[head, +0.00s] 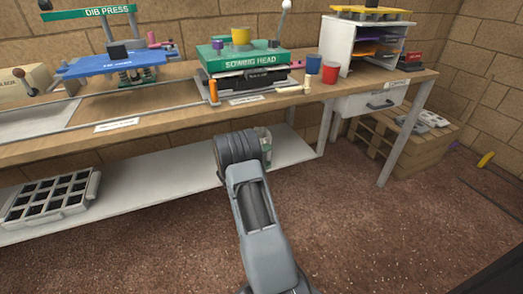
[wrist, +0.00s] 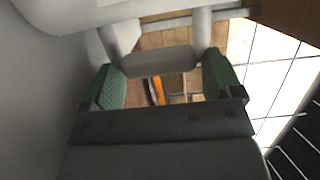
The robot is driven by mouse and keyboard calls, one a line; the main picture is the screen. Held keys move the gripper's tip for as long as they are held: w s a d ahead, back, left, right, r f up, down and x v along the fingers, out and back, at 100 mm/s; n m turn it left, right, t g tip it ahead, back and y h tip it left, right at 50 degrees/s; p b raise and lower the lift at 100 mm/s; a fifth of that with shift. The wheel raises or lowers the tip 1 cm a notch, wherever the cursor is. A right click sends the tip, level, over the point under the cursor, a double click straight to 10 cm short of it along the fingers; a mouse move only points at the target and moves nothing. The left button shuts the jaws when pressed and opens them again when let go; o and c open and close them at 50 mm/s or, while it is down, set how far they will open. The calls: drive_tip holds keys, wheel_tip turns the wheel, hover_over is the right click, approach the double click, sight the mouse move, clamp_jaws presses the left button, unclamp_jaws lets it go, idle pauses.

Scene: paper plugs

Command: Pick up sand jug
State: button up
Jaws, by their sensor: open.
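I cannot pick out a sand jug for certain in either view. My gripper (wrist: 165,88) is open in the wrist view, with its two green-padded fingers apart. A grey rounded piece crosses the view beyond the fingers, and an orange strip (wrist: 158,92) shows through the gap; I cannot tell what either is. In the head view my arm reaches toward the bench's lower shelf, and its end (head: 265,146) is mostly hidden behind my own wrist. Whatever lies behind the wrist is hidden.
The wooden bench (head: 165,113) carries a green sowing head (head: 245,58), a blue cup (head: 313,64), a red cup (head: 329,74) and a blue press (head: 115,64). The white lower shelf (head: 150,184) holds a black-celled tray (head: 52,197). A pallet (head: 385,145) stands right. The front floor is clear.

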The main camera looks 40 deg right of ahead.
drive_tip(key=shift+s+d+b, duration=0.15)
drive_tip(key=shift+d+b, duration=0.2)
drive_tip(key=shift+d, duration=1.2)
drive_tip(key=shift+c, duration=0.3)
drive_tip(key=c, duration=0.6)
drive_tip(key=shift+c, duration=0.2)
